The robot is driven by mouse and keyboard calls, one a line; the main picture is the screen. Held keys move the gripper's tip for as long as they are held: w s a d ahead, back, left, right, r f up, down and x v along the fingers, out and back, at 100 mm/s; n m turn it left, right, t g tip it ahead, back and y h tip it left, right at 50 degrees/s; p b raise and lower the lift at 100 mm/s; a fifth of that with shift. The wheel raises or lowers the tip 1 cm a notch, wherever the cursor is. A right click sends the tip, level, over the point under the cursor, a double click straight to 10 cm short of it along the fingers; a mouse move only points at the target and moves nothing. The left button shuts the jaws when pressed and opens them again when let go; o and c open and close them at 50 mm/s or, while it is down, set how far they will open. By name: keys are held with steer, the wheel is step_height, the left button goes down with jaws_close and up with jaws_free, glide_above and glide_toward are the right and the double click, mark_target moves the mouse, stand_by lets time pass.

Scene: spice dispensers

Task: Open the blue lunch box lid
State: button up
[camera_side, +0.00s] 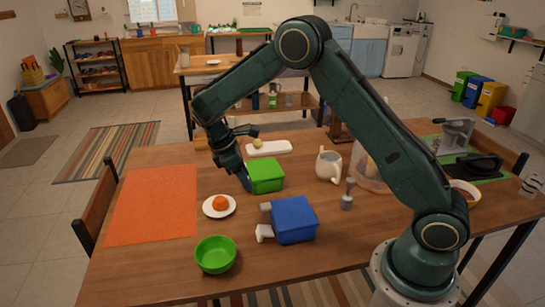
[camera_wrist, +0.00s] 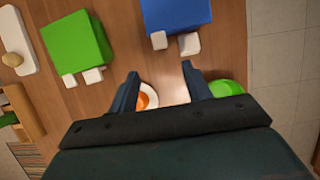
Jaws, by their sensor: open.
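The blue lunch box (camera_side: 294,220) stands on the wooden table in the side view, its lid shut and two white latch tabs (camera_side: 264,233) on its left side. It also shows at the top of the wrist view (camera_wrist: 176,14), with its white tabs (camera_wrist: 174,42) towards my gripper. My gripper (camera_wrist: 159,75) is open and empty, its two fingers apart above the table. In the side view my gripper (camera_side: 246,182) is beside the green lunch box (camera_side: 266,175), left of and behind the blue one. I cannot tell whether it touches the green box.
A white plate (camera_side: 210,210) with an orange item and a green bowl (camera_side: 215,255) stand left of the blue box. A grey-white pitcher (camera_side: 328,165) and a small grey dispenser (camera_side: 348,194) stand behind it. An orange mat (camera_side: 152,203) lies at the left.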

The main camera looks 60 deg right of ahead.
mark_target(263, 206)
steer(key=x, duration=1.1)
jaws_close()
